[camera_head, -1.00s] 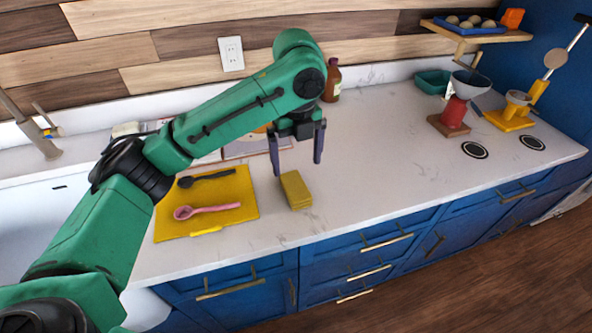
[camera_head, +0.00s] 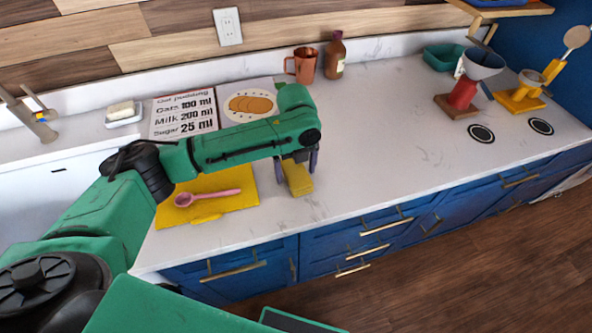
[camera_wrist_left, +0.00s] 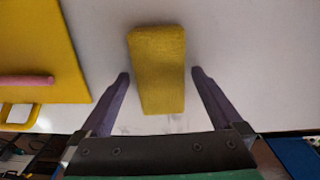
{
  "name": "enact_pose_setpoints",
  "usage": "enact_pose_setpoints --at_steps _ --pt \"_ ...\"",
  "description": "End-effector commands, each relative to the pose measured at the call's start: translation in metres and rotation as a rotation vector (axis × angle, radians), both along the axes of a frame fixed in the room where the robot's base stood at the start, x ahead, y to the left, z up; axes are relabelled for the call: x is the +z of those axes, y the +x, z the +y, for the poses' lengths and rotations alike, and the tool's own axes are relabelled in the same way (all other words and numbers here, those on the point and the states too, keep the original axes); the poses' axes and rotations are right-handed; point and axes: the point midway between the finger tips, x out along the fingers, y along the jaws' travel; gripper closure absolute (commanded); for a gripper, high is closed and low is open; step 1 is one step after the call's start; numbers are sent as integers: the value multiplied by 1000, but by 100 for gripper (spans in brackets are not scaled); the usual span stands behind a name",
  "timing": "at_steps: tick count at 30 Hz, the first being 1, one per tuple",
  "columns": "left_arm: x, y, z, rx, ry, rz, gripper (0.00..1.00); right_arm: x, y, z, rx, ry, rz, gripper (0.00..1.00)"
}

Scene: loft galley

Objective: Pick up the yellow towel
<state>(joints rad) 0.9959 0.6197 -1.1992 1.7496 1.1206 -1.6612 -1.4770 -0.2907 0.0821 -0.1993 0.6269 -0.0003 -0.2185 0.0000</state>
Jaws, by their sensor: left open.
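The yellow towel (camera_head: 298,179) is a small folded block lying on the white counter, right of the yellow cutting board. It also shows in the left wrist view (camera_wrist_left: 157,70), lying between the lines of my two fingers with its far end reaching beyond the tips. My left gripper (camera_head: 297,168) is low over the towel, with a finger on either side. In the left wrist view the gripper (camera_wrist_left: 160,76) is open, with a gap between each finger and the towel. Part of the towel is hidden by my arm in the head view. My right gripper is not in view.
A yellow board (camera_head: 235,206) with a pink spoon (camera_head: 210,197) lies just left of the towel. The counter right of the towel is clear.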

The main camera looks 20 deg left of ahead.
Motion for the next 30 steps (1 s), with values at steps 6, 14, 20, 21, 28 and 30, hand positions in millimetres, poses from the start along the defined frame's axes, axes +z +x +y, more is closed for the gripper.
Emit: enact_pose_setpoints --at_steps 6,14,20,21,28,30 --pt "-2 0 0 0 0 -1 8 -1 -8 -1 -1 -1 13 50" --pt "-1 0 0 0 0 -1 85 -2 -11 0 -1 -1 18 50" --pt "0 1 0 1 -1 -2 85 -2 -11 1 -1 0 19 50" --pt "2 1 0 1 0 -3 85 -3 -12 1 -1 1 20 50" --pt "37 2 0 0 -3 -8 85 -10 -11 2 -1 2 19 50" --pt "59 2 -1 -1 -3 -10 85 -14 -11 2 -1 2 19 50"
